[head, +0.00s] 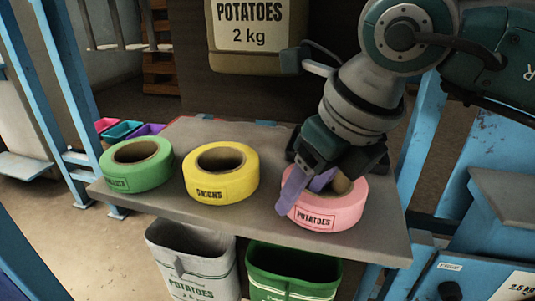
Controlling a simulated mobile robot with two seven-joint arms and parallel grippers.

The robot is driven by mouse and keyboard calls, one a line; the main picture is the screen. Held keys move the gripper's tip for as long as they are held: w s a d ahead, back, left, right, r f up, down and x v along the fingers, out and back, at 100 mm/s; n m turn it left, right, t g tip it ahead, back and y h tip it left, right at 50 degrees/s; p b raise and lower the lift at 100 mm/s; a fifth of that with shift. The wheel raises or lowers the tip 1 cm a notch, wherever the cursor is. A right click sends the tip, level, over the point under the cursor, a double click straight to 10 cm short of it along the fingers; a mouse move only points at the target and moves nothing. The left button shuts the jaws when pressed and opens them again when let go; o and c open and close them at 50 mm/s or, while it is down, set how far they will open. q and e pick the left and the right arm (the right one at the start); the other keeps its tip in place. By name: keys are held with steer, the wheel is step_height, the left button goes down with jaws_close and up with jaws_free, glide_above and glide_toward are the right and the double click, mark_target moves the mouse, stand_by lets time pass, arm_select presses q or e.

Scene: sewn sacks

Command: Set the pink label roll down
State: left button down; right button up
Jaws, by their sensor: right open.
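The pink label roll (330,211), marked POTATOES, lies flat on the grey shelf (225,223) at its right end. My right gripper (307,190) is open at the roll, with purple fingers over its left part and its core. One finger is outside the roll's front left side and the other is near the hole. The gripper hides the back of the roll, and I cannot tell if the fingers touch it. My left gripper does not show.
A yellow roll (222,190) marked ONIONS and a green roll (137,177) stand left on the same shelf. A potato sack (247,62) hangs behind. Blue posts flank the shelf.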

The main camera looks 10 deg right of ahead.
steer(key=shift+r, duration=0.25)
steer(key=p+v, duration=0.2)
steer(key=v, duration=0.9)
steer(key=shift+s+r, duration=0.2)
steer(key=shift+r, duration=0.15)
